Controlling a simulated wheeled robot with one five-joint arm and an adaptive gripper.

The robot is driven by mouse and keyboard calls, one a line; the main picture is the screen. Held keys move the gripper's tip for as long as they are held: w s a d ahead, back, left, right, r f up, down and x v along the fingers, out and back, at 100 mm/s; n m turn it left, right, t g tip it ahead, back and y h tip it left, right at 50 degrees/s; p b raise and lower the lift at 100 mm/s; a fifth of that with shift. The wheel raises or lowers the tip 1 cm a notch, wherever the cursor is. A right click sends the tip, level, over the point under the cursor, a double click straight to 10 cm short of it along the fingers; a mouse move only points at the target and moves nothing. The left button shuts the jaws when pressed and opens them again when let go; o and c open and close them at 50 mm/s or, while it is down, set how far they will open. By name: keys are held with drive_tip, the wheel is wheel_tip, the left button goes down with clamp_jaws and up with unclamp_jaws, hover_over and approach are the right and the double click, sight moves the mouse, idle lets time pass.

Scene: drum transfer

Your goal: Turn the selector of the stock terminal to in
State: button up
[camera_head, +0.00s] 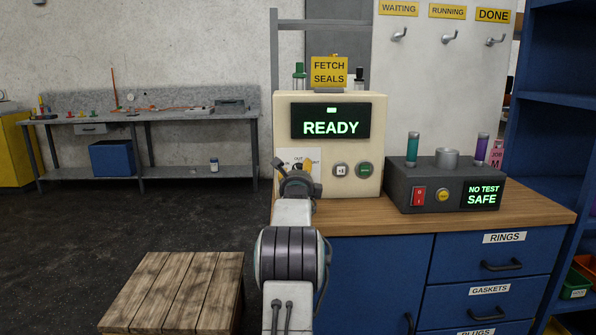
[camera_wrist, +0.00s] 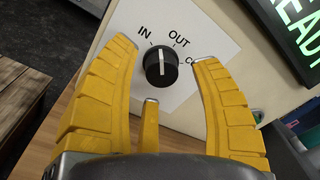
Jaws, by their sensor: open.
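The stock terminal (camera_head: 350,98) is a cream box on the wooden bench top, with a lit screen reading READY. Its selector (camera_wrist: 161,66) is a round black knob with a white pointer line on a white plate (camera_wrist: 205,35). The plate is marked IN, OUT and a third label starting with C, partly hidden by a finger. The pointer line stands upright in the wrist view, its upper end between IN and OUT. My gripper (camera_wrist: 164,54) is open, its yellow fingers on either side of the knob with visible gaps. In the head view my gripper (camera_head: 297,180) covers much of the plate.
A dark test box (camera_head: 430,185) reading NO TEST SAFE stands to the right on the bench. Blue drawers (camera_head: 500,262) are below. A wooden platform (camera_head: 180,285) stands at the lower left.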

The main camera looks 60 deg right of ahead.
drive_tip(key=shift+x, duration=1.2)
drive_tip(key=shift+c, duration=0.3)
drive_tip(key=shift+r, duration=0.1)
clamp_jaws()
